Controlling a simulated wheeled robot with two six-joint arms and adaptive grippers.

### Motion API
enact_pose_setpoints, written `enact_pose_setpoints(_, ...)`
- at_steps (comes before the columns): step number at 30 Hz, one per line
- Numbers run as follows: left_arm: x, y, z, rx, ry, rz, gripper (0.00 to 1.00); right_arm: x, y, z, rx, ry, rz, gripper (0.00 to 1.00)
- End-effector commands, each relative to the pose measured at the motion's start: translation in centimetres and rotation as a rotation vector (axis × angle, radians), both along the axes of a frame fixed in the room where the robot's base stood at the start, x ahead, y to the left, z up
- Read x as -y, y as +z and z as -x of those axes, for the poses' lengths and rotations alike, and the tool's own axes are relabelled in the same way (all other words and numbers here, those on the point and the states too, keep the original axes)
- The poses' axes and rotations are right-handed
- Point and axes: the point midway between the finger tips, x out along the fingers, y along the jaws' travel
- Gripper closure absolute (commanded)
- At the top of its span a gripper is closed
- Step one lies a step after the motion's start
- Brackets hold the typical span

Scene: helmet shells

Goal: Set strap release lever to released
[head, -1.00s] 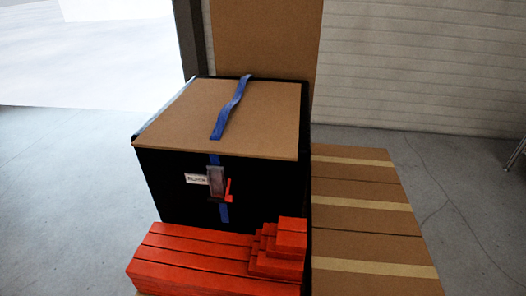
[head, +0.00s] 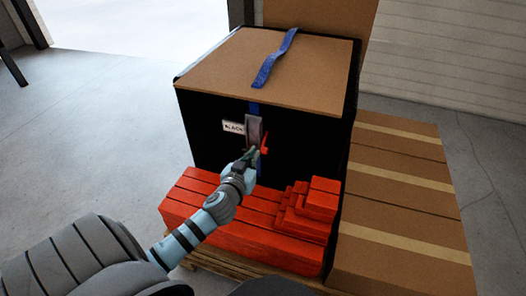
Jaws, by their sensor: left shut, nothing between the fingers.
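The strap release buckle (head: 254,130) is a grey piece on the blue strap, on the front face of a black box with a brown top (head: 270,68). Its red lever (head: 265,144) sticks out at the buckle's right side. A white label (head: 233,127) is left of the buckle. My left gripper (head: 250,157) is shut and empty, just below the buckle and beside the red lever's lower end. I cannot tell whether it touches the lever. My right gripper is not in view.
Red beams (head: 255,222) are stacked in front of the box, under my left forearm, with a stepped pile at the right. Brown cartons (head: 405,205) with tan tape stand at the right. Open grey floor (head: 90,130) lies to the left.

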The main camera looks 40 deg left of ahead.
Motion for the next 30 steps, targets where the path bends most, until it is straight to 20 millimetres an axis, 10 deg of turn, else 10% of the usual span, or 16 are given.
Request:
enact_pose_setpoints(9,-2.0,-2.5,-5.7,-0.002,0.001,0.001,1.00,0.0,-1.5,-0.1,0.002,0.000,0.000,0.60)
enact_pose_setpoints(30,-1.9,-4.9,-7.4,0.012,-0.010,-0.002,1.00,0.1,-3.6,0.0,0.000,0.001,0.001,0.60)
